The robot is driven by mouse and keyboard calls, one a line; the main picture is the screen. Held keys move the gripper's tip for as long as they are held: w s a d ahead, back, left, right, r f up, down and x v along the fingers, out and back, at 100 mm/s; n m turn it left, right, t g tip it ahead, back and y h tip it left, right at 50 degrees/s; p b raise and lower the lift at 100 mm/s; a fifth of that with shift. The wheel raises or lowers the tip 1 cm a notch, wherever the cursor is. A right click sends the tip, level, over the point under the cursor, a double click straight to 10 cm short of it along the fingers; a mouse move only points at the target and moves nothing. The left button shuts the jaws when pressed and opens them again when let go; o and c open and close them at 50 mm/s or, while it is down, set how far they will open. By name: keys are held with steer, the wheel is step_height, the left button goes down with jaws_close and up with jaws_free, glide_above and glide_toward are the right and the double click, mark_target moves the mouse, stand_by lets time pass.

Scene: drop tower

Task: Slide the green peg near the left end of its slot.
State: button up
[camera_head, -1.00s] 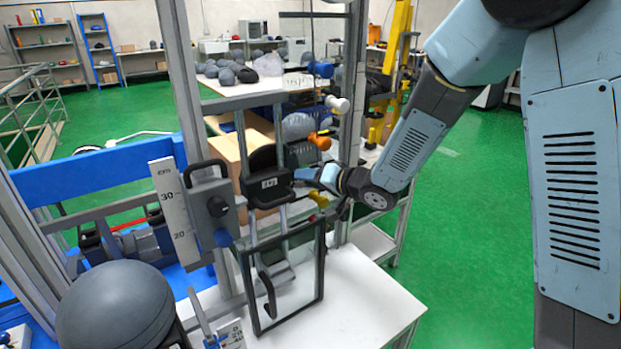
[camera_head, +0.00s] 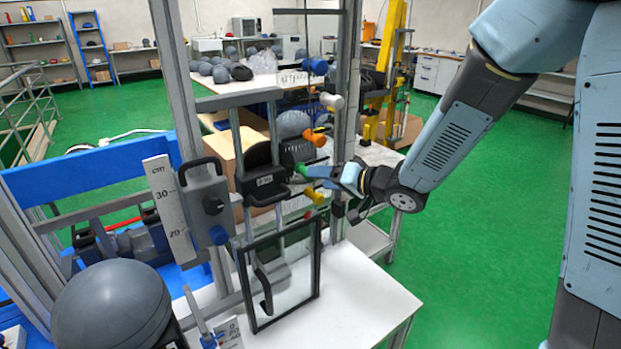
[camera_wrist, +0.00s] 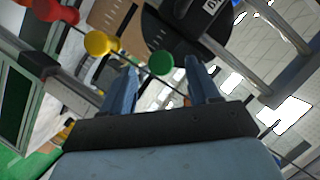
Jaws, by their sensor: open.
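The green peg (camera_head: 301,169) has a round head and sticks out at the right of the black carriage block on the tower. In the wrist view the green peg (camera_wrist: 160,62) shows between and beyond the two blue fingertips. My gripper (camera_head: 319,177) is just right of the peg in the head view, pointing left at it. The fingers are apart in the wrist view (camera_wrist: 161,80), with nothing visibly held. I cannot tell whether a finger touches the peg. The slot itself is not clear in either view.
A yellow knob (camera_head: 317,196) sits close below the green peg, and an orange knob (camera_head: 317,138) above it. White (camera_head: 332,101) and blue (camera_head: 316,67) knobs are higher. A glass-paned frame (camera_head: 281,275) stands below on the white table (camera_head: 365,305). Green floor is free at right.

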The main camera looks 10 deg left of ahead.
steer(key=v, duration=0.6)
steer(key=shift+s+d, duration=0.2)
steer(key=shift+d, duration=0.15)
